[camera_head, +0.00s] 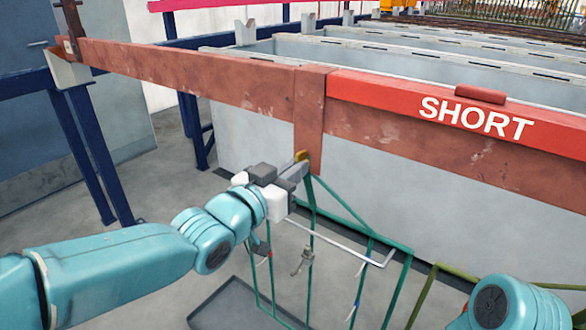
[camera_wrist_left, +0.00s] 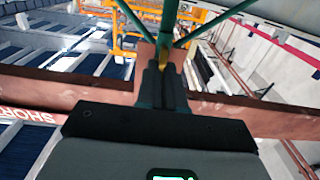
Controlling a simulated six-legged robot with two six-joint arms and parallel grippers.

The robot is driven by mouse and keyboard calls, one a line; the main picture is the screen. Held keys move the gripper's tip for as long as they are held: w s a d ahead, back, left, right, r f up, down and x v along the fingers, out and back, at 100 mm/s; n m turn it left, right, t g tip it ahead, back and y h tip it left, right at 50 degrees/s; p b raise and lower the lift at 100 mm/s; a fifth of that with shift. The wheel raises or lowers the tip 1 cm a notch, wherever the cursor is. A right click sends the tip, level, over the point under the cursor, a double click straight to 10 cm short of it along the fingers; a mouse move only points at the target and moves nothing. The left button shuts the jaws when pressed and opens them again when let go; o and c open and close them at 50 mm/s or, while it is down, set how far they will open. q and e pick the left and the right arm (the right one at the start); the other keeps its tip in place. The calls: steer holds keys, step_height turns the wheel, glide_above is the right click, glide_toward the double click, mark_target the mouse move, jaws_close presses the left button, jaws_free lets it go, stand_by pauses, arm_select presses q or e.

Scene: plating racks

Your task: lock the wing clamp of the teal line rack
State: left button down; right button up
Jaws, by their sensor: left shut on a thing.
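The teal line rack (camera_head: 312,225) hangs from the rust-red beam, with its top at the upright plate. The wing clamp (camera_head: 301,156) shows as a small brass-yellow piece at the rack's top, against the plate; its wing is mostly hidden by my fingers. My left gripper (camera_head: 293,171) is shut on it from the near side. In the left wrist view the shut fingers (camera_wrist_left: 163,82) meet the brass clamp (camera_wrist_left: 165,47) under the teal post (camera_wrist_left: 160,18). Whether the clamp is turned to lock cannot be seen. My right gripper is out of view; only its arm shows at the lower right.
The beam (camera_head: 190,72) spans the view, with a red SHORT sign (camera_head: 450,112) on it. Grey tanks (camera_head: 400,60) stand behind. Small parts (camera_head: 303,259) hang on the rack. A grey tray (camera_head: 235,305) lies on the floor below. An olive rack (camera_head: 425,295) hangs at the right.

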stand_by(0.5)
arm_select(q)
steer(key=c, duration=1.3)
jaws_free()
steer(key=shift+o, duration=0.2)
steer(key=p+v, duration=0.1)
steer(key=v, duration=1.5)
steer(key=shift+s, duration=0.2)
steer(key=shift+a, duration=0.1)
